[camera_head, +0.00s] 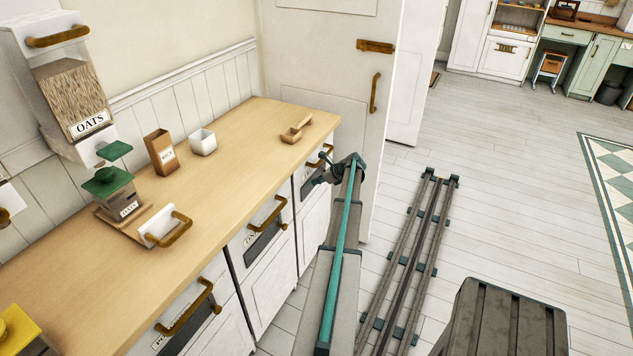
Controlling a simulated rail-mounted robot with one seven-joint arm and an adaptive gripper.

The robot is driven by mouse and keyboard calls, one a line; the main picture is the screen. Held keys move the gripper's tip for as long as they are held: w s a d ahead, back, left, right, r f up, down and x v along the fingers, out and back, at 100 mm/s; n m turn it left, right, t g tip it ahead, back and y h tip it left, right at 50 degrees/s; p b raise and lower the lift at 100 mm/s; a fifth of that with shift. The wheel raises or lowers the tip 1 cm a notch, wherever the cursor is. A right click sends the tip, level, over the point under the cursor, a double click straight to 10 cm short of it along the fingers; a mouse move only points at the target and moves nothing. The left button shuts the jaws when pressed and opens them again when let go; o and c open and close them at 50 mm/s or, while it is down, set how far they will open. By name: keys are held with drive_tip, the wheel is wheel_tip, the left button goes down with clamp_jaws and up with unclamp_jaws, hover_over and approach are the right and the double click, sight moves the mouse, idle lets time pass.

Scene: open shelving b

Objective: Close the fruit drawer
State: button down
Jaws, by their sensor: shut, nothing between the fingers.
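Several white drawer fronts with brass handles and dark label panels run along the front of the wooden counter. The near drawer (180,338), the middle drawer (246,232) and the far drawer (308,192) all show. Their labels are too small or cut off to read, so I cannot tell which is the fruit drawer. My gripper (318,172) is shut and empty at the far drawer's front, close to its handle (322,157). My arm hides part of that front. I cannot tell whether the gripper touches it or how far the drawer stands open.
The wooden counter (225,165) holds a white cup (203,142), a brown box (160,152), a wooden scoop (297,129) and a green-lidded jar (115,197). A white door (320,75) stands beyond the counter. Floor rails (410,262) and a dark slatted box (505,315) are at the right.

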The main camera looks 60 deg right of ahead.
drive_tip(key=s+f+b+v, duration=0.2)
drive_tip(key=v, duration=1.1)
drive_tip(key=s+a+f+n+g, duration=0.2)
drive_tip(key=a+f+n, duration=0.2)
drive_tip(key=n, duration=0.2)
drive_tip(key=w+a+f+n+g+y, duration=0.15)
drive_tip(key=a+f+n, duration=0.5)
drive_tip(key=a, duration=0.85)
drive_tip(key=w+a+f+n+g+y, duration=0.1)
drive_tip(key=w+a+f+n+g, duration=0.35)
drive_tip(key=a, duration=0.95)
drive_tip(key=w+a+f+n+g+y, duration=0.1)
drive_tip(key=a+f+n, duration=0.5)
drive_tip(key=a+f, duration=0.65)
drive_tip(key=s+a+n+g+h, duration=0.1)
drive_tip(key=s+a+n, duration=0.3)
drive_tip(key=a, duration=0.8)
drive_tip(key=s+a+f+n+g+h, duration=0.1)
drive_tip(key=s+a+n+g, duration=0.3)
drive_tip(key=s+a, duration=0.5)
drive_tip(key=s+a+f+n+g+h, duration=0.1)
drive_tip(key=s+a+n, duration=0.3)
drive_tip(key=a, duration=1.1)
drive_tip(key=shift+s+a+n+g+h, duration=0.2)
drive_tip(key=shift+s+n+g+h, duration=0.2)
drive_tip(key=shift+s+g, duration=0.55)
